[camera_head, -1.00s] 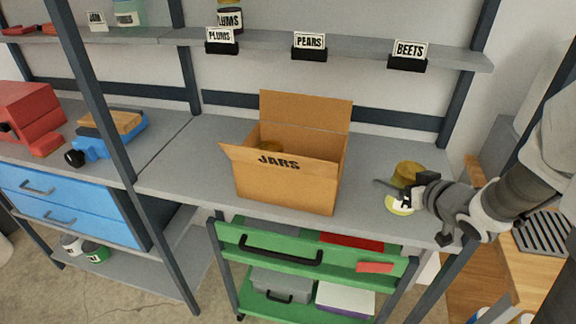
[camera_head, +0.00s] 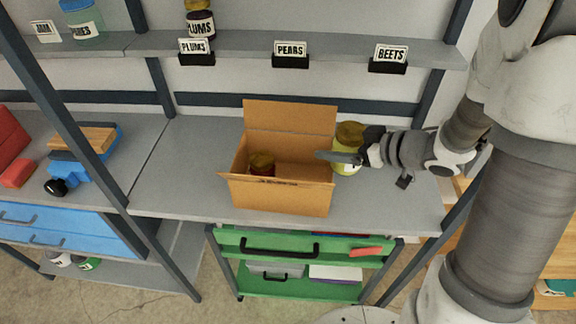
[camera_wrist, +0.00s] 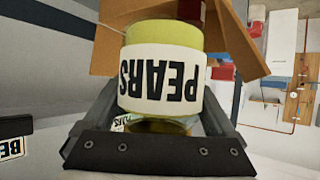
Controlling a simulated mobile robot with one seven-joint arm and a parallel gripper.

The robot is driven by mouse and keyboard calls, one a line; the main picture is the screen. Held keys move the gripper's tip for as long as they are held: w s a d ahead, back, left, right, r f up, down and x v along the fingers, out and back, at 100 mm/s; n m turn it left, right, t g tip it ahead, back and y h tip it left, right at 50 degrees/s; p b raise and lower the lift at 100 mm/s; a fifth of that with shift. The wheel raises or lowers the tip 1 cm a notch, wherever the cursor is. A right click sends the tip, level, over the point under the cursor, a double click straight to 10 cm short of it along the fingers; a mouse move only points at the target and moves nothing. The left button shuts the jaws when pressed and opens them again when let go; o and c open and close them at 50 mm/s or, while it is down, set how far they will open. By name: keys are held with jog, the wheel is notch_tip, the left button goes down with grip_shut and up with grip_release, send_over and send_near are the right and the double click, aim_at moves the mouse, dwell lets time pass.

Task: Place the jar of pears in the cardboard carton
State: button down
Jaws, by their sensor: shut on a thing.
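The jar of pears (camera_head: 348,140) has a gold lid, yellow-green contents and a white label reading PEARS, which appears upside down in the wrist view (camera_wrist: 163,80). My gripper (camera_head: 350,157) is shut on it and holds it just right of the carton, near its rim height. The cardboard carton (camera_head: 280,197) stands open on the grey bench, its back flap upright and its front flap folded outward. Another jar with a gold lid (camera_head: 262,165) is inside the carton at the left. Carton flaps (camera_wrist: 245,45) show behind the jar in the wrist view.
The shelf above carries PLUMS (camera_head: 196,50), PEARS (camera_head: 290,54) and BEETS (camera_head: 388,58) signs, with a plums jar (camera_head: 201,22) at the left. A green drawer cart (camera_head: 290,245) is below the bench. Bench surface left of the carton is clear.

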jog(key=w+a+f+b, duration=0.1)
jog(key=w+a+f, duration=0.5)
jog(key=a+f, duration=0.2)
notch_tip(320, 180, down, 2)
jog(key=shift+f, duration=0.1)
jog(key=shift+w+a+b, duration=0.1)
jog(key=shift+b, duration=0.2)
jog(key=shift+f+b, duration=0.4)
jog(key=shift+f, duration=0.1)
grip_release()
jog(key=shift+f, duration=0.1)
